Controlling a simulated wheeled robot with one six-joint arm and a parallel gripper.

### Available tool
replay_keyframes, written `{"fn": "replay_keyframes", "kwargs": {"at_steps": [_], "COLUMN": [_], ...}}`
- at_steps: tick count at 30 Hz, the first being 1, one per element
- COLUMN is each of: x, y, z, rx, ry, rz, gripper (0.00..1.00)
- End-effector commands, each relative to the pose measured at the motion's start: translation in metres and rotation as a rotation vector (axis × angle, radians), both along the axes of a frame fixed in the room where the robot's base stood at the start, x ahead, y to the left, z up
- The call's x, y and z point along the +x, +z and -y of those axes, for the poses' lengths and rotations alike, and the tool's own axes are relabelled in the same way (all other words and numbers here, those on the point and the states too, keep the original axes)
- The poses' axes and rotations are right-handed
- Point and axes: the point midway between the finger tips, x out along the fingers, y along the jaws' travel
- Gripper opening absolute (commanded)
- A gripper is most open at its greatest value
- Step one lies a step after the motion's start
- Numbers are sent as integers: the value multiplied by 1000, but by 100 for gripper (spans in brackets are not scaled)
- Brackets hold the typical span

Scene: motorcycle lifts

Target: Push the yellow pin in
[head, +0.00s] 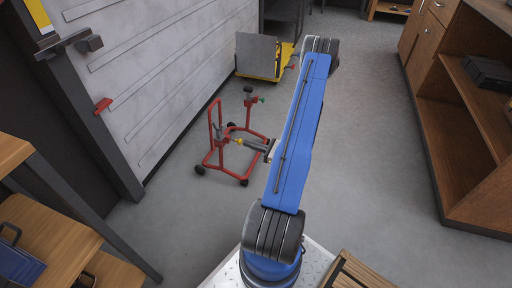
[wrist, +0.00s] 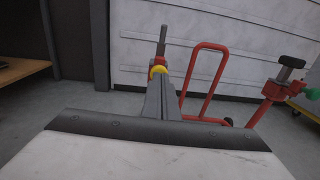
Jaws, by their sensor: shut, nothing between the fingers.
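The yellow pin (wrist: 158,70) sits on an upright post of a red wheeled motorcycle lift stand. In the wrist view its round yellow end shows just beyond the tips of my gripper (wrist: 159,82). My gripper is shut and empty and points at the pin; I cannot tell whether it touches it. In the head view the yellow pin (head: 238,141) is a small spot at the left post, with my gripper (head: 244,142) right beside it. The red stand (head: 222,168) stands on the floor, its handle (wrist: 205,46) right of the pin in the wrist view.
A second post with a black knob and green tip (wrist: 290,74) rises at the right of the stand. A grey panelled wall (head: 150,70) is behind it. A yellow cart (head: 262,72) stands farther back. Wooden shelves (head: 460,130) line the right; the floor between is clear.

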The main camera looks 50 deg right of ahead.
Motion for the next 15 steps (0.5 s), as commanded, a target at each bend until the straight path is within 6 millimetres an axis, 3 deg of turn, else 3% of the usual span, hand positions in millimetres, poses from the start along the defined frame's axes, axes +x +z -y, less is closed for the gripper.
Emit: {"fn": "replay_keyframes", "kwargs": {"at_steps": [15], "x": [7], "y": [0], "z": [-2], "rx": [0], "ry": [-1], "rz": [0], "gripper": [0]}}
